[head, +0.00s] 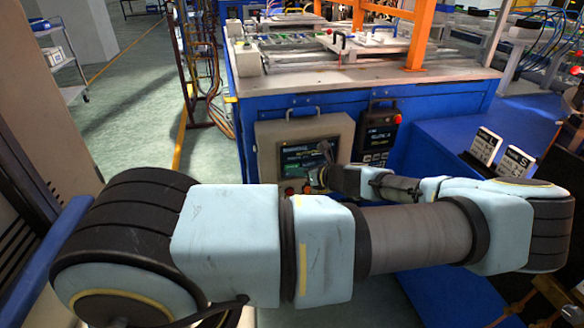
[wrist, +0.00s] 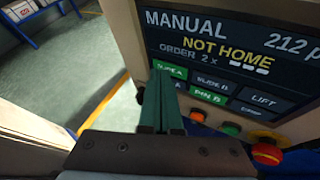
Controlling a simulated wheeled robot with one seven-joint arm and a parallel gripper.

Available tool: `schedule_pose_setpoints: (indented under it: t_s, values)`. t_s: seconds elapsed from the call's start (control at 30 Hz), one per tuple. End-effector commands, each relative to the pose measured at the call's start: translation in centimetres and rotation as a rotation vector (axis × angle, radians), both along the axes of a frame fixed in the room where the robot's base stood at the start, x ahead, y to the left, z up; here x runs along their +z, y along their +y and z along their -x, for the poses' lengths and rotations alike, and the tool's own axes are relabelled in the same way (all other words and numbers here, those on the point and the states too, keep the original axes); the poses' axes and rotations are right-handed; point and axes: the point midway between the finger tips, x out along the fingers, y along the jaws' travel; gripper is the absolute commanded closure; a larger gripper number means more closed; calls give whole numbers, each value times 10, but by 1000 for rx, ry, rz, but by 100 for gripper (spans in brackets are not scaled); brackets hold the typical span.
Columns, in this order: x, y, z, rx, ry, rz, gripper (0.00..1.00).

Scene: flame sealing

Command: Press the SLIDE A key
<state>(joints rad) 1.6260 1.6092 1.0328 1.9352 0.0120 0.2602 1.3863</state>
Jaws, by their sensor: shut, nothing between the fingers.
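The SLIDE A key (wrist: 170,71) is a green box on the dark screen (wrist: 225,50) in the wrist view. The screen reads MANUAL, NOT HOME and ORDER 2 x. My gripper (wrist: 160,80) is shut and empty. Its dark green fingertips overlap the lower left of the SLIDE A key in the picture; I cannot tell whether they touch the screen. The SLIDE B key (wrist: 212,83) is dark, to the right. The green PIN B key (wrist: 208,96) is below it. The key left of PIN B is mostly hidden by the fingers. In the head view my gripper (head: 324,160) is at the panel screen (head: 297,158).
Beside SLIDE B is the LIFT key (wrist: 263,101). Below the screen are an orange button (wrist: 231,128) and a red emergency knob (wrist: 267,152). A second dark control box (head: 379,130) hangs right of the panel. Open floor (head: 150,110) lies to the left.

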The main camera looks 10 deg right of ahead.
Motion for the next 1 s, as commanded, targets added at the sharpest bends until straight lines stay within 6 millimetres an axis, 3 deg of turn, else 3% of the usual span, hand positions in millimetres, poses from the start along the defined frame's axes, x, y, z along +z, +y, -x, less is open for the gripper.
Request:
schedule_pose_setpoints:
  t_s: [0.47, 1.0]
  values:
    - [0, 0, -2, 0, 0, 0, 100]
    - [0, -2, 13, 0, 0, 0, 100]
